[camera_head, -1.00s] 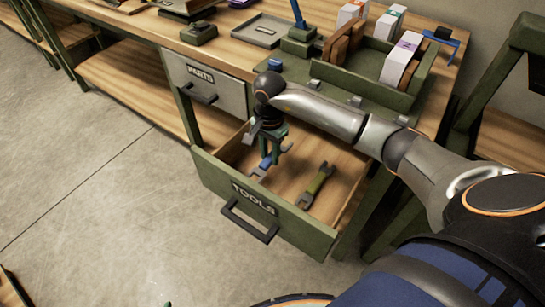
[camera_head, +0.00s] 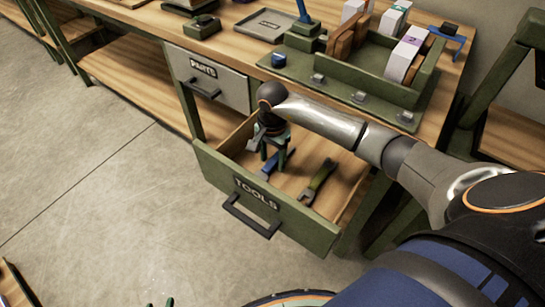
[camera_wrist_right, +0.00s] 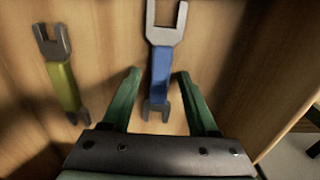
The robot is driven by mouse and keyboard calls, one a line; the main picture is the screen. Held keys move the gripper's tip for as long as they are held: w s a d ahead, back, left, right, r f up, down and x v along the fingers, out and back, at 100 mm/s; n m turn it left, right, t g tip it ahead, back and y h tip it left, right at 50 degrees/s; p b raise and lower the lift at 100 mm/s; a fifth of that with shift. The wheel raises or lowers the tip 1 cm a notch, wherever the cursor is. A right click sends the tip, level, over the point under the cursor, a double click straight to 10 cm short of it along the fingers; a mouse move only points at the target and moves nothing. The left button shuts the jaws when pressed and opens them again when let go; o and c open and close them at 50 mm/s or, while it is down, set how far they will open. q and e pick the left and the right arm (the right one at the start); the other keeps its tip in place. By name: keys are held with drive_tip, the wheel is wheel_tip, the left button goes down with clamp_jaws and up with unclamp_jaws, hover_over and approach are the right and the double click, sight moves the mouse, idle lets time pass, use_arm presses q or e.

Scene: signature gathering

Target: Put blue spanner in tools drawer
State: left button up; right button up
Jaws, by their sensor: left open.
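The blue spanner (camera_head: 269,167) lies on the wooden floor of the open tools drawer (camera_head: 255,196). In the right wrist view the blue spanner (camera_wrist_right: 160,72) shows whole, with its blue shaft between grey ends. My right gripper (camera_head: 273,157) points down into the drawer over it. Its green fingers (camera_wrist_right: 159,76) are spread, one on each side of the spanner, with gaps to the shaft. My left gripper (camera_head: 161,303) shows only as green fingertips at the bottom edge of the head view, apart and empty.
A yellow-green spanner (camera_head: 318,181) lies beside the blue one in the drawer and shows in the wrist view (camera_wrist_right: 62,82). The parts drawer (camera_head: 207,82) is shut. The workbench (camera_head: 232,46) above carries a grey tray and a green rack with boxes.

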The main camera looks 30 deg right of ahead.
sight(272, 161)
wheel_tip(272, 161, up, 12)
drive_tip(key=shift+r+p, duration=0.2)
drive_tip(key=shift+p, duration=0.2)
idle(0.4)
